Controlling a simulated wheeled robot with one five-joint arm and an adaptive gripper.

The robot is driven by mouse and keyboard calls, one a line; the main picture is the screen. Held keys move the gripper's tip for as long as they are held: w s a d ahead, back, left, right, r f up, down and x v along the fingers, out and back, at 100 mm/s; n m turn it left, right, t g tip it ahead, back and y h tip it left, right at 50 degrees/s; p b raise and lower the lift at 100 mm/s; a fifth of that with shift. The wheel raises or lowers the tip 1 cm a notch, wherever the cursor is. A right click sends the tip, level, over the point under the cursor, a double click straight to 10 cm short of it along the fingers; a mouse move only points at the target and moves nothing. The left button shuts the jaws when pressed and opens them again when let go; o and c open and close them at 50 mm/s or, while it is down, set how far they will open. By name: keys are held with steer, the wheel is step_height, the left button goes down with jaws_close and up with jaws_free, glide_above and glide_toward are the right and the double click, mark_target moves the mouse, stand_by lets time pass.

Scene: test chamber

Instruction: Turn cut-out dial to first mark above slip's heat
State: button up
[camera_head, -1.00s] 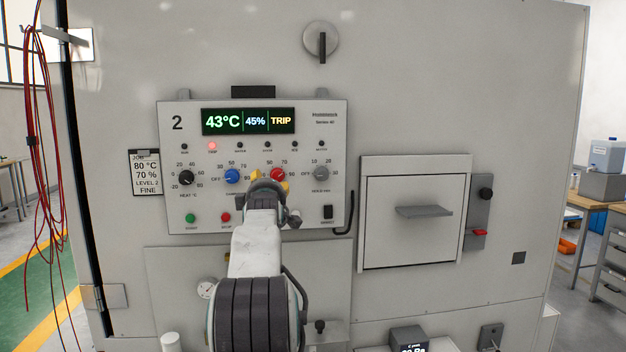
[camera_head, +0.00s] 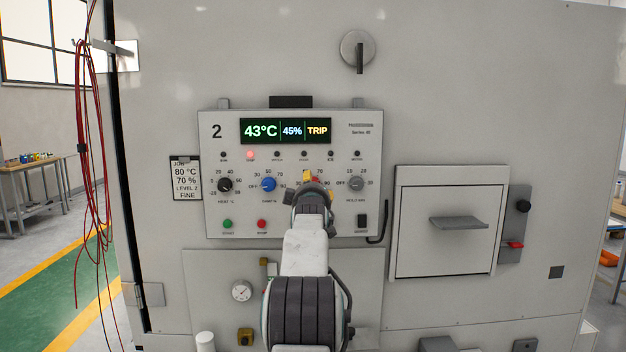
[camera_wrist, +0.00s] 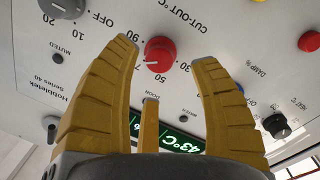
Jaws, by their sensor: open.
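In the head view my gripper (camera_head: 314,184) covers most of the dial. The job slip (camera_head: 186,178), left of the panel, reads 80 °C, 70 %, level 2, fine.
The control panel (camera_head: 216,150) carries a display (camera_head: 285,130) reading 43°C, 45%, TRIP, with a red lamp lit below. A black heat dial (camera_head: 225,185), blue damp dial (camera_head: 268,184) and grey hold dial (camera_head: 356,184) flank the cut-out dial. A hatch (camera_head: 445,250) stands right of it.

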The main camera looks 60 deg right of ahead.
steer(key=shift+p+x, duration=1.75)
steer(key=shift+x, duration=0.5)
steer(key=shift+c, duration=0.2)
jaws_close()
